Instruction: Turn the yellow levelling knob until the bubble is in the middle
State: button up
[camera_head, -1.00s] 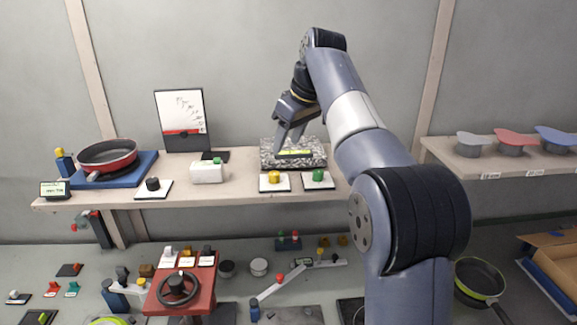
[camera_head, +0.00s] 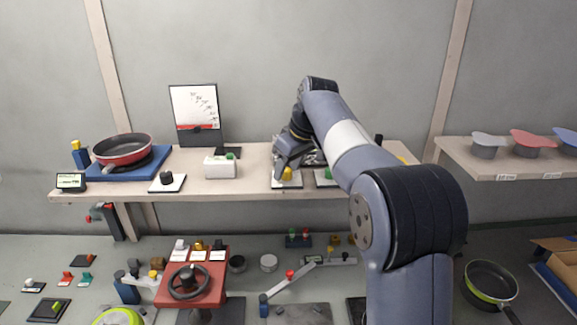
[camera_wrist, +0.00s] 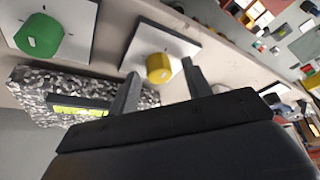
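The yellow knob (camera_head: 287,174) stands on a white plate near the shelf's front edge; it also shows in the wrist view (camera_wrist: 160,68). My gripper (camera_wrist: 159,69) is open, its two fingers apart on either side of the knob in the wrist view. I cannot tell whether either finger touches it. In the head view my gripper (camera_head: 281,168) is right at the knob. The speckled stone block (camera_wrist: 32,88) lies behind, with a yellow-green level vial (camera_wrist: 82,111) on it. The bubble's position in the vial is not clear. In the head view my gripper and arm mostly hide the block.
A green knob (camera_wrist: 38,35) on its own white plate stands close beside the yellow one. A white box with a green button (camera_head: 220,167) is to the left on the shelf (camera_head: 130,190). A red pan (camera_head: 122,149) is further left. My arm covers the shelf's right part.

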jog(key=c, duration=1)
jog(key=shift+m+t+h+p, duration=0.4)
jog(key=shift+m+h+p, duration=0.15)
jog(key=shift+m, duration=1.05)
jog(key=o, duration=1)
jog(key=v, duration=1.1)
jog(key=shift+f, duration=0.15)
